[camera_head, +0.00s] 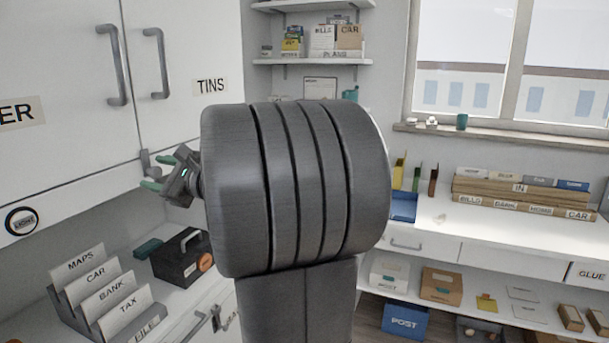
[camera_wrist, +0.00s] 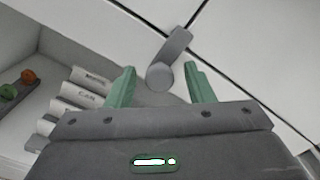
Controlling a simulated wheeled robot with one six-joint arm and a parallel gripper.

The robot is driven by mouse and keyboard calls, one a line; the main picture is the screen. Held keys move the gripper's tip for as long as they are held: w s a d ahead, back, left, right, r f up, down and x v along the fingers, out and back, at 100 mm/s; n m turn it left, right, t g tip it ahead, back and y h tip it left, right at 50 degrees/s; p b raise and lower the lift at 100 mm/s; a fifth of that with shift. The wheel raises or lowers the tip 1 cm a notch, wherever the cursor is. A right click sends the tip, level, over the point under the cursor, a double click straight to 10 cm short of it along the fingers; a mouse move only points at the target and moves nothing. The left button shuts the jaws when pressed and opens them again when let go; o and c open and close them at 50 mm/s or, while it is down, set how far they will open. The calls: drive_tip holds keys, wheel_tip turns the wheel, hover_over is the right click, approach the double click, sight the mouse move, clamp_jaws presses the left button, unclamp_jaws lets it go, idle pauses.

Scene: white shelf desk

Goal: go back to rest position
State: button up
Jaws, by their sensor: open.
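My gripper (camera_head: 158,173) is in front of the lower edge of the white wall cupboard, left of my large dark arm link. Its two green fingers are spread apart. In the wrist view my gripper (camera_wrist: 160,72) is open, with a grey latch (camera_wrist: 172,55) showing between the fingertips. The grey latch (camera_head: 146,158) also shows in the head view at the cupboard's lower edge. I cannot tell whether a finger touches it. Nothing is held. My arm hides the middle of the head view.
The cupboard doors (camera_head: 180,65) with bar handles are shut. Below stand a labelled file rack (camera_head: 112,297) and a black box (camera_head: 185,258). A desk with a wooden organiser (camera_head: 520,196) and a blue tray (camera_head: 403,206) is at right, under a window. Small shelves (camera_head: 312,61) hang behind.

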drive_tip(key=m+p, duration=0.6)
drive_tip(key=p, duration=0.2)
drive_tip(key=shift+r, duration=0.15)
drive_tip(key=b+v, duration=0.1)
drive_tip(key=v, duration=0.9)
drive_tip(key=shift+d+m+b, duration=0.25)
drive_tip(key=shift+m+b, duration=0.1)
drive_tip(key=shift+m, duration=0.05)
drive_tip(key=shift+f, duration=0.25)
